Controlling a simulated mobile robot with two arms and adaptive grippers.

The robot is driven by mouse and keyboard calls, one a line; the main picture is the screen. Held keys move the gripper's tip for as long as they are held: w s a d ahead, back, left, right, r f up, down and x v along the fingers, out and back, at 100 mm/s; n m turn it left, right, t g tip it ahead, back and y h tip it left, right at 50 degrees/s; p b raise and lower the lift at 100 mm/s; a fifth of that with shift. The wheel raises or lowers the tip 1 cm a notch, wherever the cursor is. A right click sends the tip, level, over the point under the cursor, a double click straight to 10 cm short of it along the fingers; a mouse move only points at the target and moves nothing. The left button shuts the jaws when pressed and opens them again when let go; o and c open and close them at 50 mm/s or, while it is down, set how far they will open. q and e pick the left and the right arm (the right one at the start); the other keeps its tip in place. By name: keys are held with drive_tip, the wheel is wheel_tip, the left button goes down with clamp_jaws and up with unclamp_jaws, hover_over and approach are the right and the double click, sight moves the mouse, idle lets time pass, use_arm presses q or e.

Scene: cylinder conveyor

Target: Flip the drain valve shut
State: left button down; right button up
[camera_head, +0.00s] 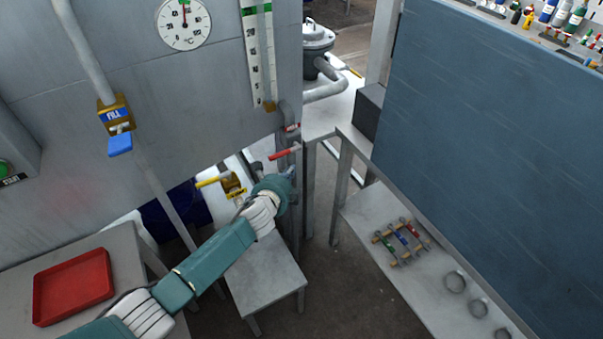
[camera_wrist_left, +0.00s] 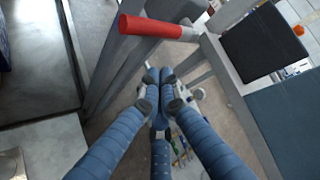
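A red lever handle (camera_head: 285,153) sticks out from a grey vertical pipe below the tank's right edge. It shows large at the top of the left wrist view (camera_wrist_left: 155,27), lying roughly crosswise. A yellow lever (camera_head: 211,180) sits lower and to the left, by a brass fitting. I cannot read a label that tells which one is the drain valve. My left gripper (camera_head: 288,176) is just below the red handle and looks apart from it. Its blue fingers (camera_wrist_left: 162,76) are drawn together at the tips with nothing between them. My right gripper is not in view.
The grey tank wall (camera_head: 60,150) fills the left, with a blue FILL valve handle (camera_head: 120,144). A red tray (camera_head: 73,286) lies on a left table. A small grey table (camera_head: 265,275) stands below my arm. A large blue panel (camera_head: 490,150) blocks the right.

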use_arm(q)
drive_tip(key=s+d+r, duration=0.2)
drive_tip(key=s+r, duration=0.2)
drive_tip(key=r, duration=0.2)
drive_tip(key=shift+s+r, duration=0.2)
drive_tip(key=shift+s, duration=0.15)
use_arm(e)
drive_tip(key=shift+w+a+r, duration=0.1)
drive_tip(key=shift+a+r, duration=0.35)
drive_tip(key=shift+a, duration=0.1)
use_arm(q)
drive_tip(key=shift+d, duration=0.1)
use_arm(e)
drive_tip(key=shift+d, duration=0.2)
